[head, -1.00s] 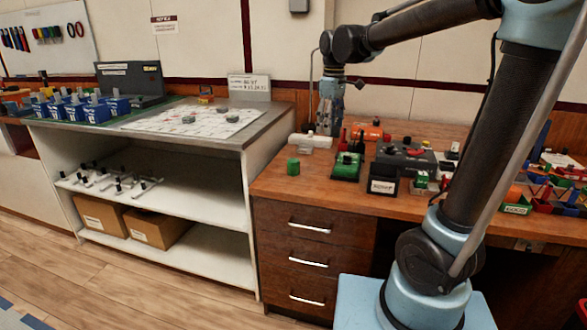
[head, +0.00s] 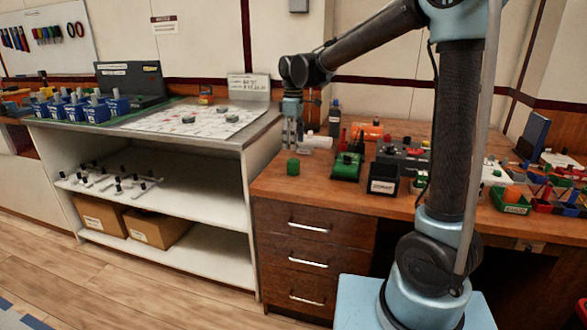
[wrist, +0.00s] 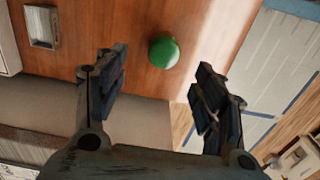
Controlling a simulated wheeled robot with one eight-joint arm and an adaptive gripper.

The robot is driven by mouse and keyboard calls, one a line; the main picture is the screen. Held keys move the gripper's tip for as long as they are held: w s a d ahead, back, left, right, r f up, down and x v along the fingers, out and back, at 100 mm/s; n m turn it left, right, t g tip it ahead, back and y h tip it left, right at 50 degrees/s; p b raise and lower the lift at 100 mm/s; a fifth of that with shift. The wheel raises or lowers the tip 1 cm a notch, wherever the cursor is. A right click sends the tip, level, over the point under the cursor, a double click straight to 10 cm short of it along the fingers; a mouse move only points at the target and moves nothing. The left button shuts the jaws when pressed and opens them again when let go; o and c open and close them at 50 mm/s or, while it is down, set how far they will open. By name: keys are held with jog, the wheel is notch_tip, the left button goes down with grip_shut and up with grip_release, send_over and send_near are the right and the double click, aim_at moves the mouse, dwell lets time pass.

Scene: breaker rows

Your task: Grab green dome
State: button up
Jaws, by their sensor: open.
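The green dome (head: 293,167) stands on the wooden desk near its left front corner. In the wrist view the green dome (wrist: 164,52) shows as a round green top with a pale highlight, in the gap between the fingers and beyond their tips. My gripper (wrist: 160,72) is open and empty, its dark fingers spread to either side of the dome in the picture. In the head view my gripper (head: 292,140) hangs above and behind the dome, pointing down, and looks apart from it. Its fingers are small there.
A green block with dark knobs (head: 346,167) and a black labelled box (head: 383,178) stand right of the dome. A white cylinder (head: 318,141) lies behind it. The white-shelved bench (head: 255,135) rises just left of the desk. The desk around the dome is clear.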

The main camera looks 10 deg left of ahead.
aim_at(293, 160)
notch_tip(293, 160, down, 4)
jog(key=shift+f, duration=0.1)
jog(key=shift+s+f, duration=0.15)
jog(key=shift+f, duration=1.2)
jog(key=shift+s+f, duration=0.1)
jog(key=shift+f, duration=1.25)
jog(key=c, duration=1)
